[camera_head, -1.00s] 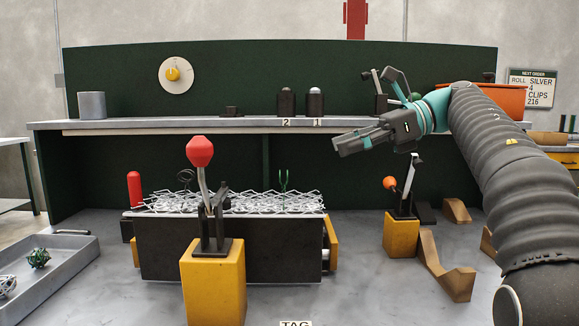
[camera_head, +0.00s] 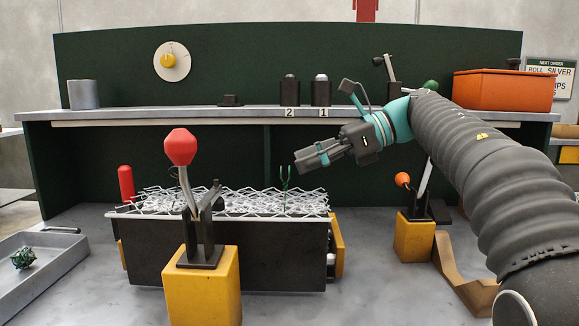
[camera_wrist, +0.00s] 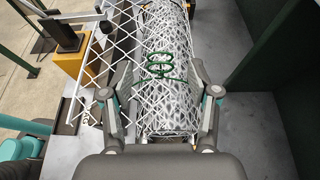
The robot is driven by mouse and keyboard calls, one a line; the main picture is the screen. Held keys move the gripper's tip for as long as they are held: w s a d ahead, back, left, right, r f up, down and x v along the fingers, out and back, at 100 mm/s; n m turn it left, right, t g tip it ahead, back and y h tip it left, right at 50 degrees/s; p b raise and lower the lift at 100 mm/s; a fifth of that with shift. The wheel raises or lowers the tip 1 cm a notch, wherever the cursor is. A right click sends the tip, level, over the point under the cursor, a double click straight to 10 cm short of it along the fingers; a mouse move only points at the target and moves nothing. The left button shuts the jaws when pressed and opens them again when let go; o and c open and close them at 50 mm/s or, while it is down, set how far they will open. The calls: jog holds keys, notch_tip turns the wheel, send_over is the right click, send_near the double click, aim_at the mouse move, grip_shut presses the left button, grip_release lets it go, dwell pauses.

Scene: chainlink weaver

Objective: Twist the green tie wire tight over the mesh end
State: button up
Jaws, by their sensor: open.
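The green tie wire (camera_head: 286,178) stands up as two thin prongs from the right part of the white mesh (camera_head: 240,200), which lies along a dark trough. In the wrist view the green tie wire (camera_wrist: 160,66) shows as loops on top of the mesh roll (camera_wrist: 168,112), with a strand running across it. My gripper (camera_head: 310,157) is open and empty, just above and to the right of the wire in the head view. In the wrist view my gripper (camera_wrist: 162,72) has its fingers spread to either side of the roll, with the wire between them, apart from both.
A red-knobbed lever (camera_head: 181,147) on a yellow block (camera_head: 202,285) stands in front of the trough. An orange-knobbed lever (camera_head: 402,180) stands at the right. A back shelf (camera_head: 200,115) holds an orange bin (camera_head: 505,90). A grey tray (camera_head: 52,258) lies at the left.

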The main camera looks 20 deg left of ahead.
aim_at(290, 166)
jog(key=shift+x, duration=1.85)
jog(key=shift+c, duration=0.2)
grip_shut()
